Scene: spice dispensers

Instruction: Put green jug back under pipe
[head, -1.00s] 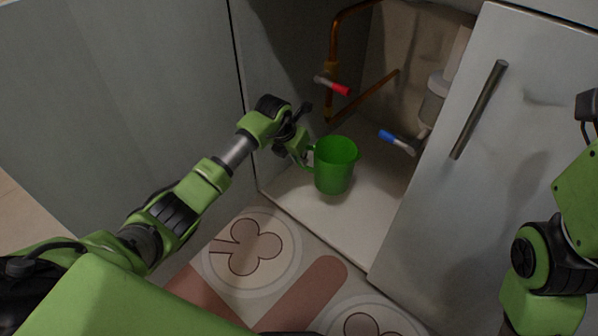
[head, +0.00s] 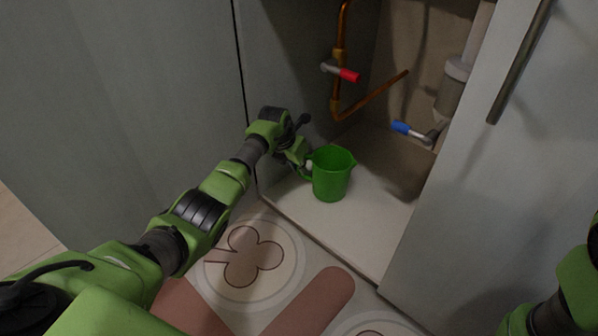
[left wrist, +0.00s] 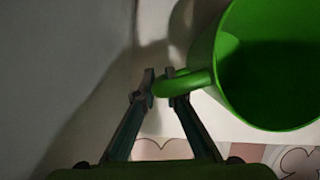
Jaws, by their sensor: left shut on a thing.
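The green jug (head: 331,174) is upright at the front left of the cabinet floor, its open top facing up. My left gripper (head: 307,165) is at the jug's left side, on its handle. In the left wrist view, my left gripper (left wrist: 164,84) has its fingers closed around the handle of the green jug (left wrist: 215,60), and the inside of the jug looks empty. The copper pipe (head: 338,60) runs down the back left of the cabinet and bends up to the right, behind the jug. I cannot tell whether the jug touches the floor.
A red-handled valve (head: 347,75) sits on the copper pipe. A blue-handled valve (head: 402,128) is by the white drain pipe (head: 455,85). The right cabinet door (head: 480,190) is beside the opening. The cabinet floor (head: 345,222) is clear around the jug. A patterned mat (head: 258,258) lies in front.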

